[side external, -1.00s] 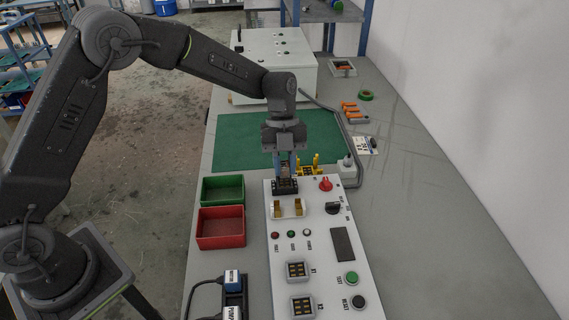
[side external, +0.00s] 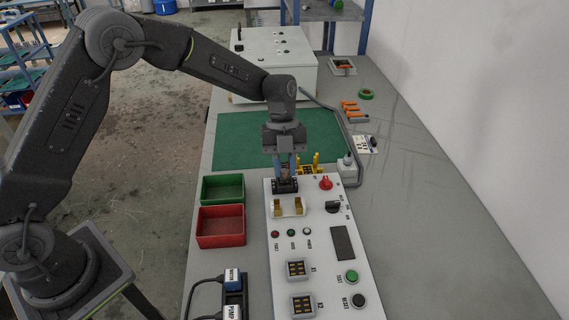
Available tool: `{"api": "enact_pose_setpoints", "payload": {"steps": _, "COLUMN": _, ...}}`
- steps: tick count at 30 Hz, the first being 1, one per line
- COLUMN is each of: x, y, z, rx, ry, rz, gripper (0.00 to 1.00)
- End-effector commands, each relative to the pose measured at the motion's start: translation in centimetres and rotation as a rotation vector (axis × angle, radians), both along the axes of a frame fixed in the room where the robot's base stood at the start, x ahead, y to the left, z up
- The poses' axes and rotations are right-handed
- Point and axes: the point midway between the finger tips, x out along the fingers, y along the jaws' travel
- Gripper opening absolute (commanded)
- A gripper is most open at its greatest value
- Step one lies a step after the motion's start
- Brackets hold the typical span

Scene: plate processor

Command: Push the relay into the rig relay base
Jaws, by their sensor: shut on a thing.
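My gripper (side external: 286,178) points straight down at the far left end of the white rig panel (side external: 318,220). Its blue-grey fingers are shut on the relay (side external: 286,172), of which only a small brownish part shows between them. A black base (side external: 285,188) on the panel lies directly under the fingertips; it looks like the rig relay base. The relay looks upright and at or just above this base. The fingers hide the contact, so I cannot tell how deep it sits.
Brass-coloured clips (side external: 287,206) stand just in front, a red knob (side external: 326,183) to the right and a yellow part (side external: 309,166) behind. Green (side external: 222,189) and red (side external: 221,227) bins are left of the panel. The green mat (side external: 240,140) is mostly clear.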

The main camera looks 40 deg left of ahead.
Motion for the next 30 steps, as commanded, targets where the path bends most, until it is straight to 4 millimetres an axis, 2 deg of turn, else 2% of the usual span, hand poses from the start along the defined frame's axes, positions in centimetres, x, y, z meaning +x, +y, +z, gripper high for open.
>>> {"api": "enact_pose_setpoints", "payload": {"steps": 30, "x": 0.0, "y": 0.0, "z": -1.6, "rx": 0.000, "ry": 0.001, "rz": 0.000, "gripper": 0.00}}
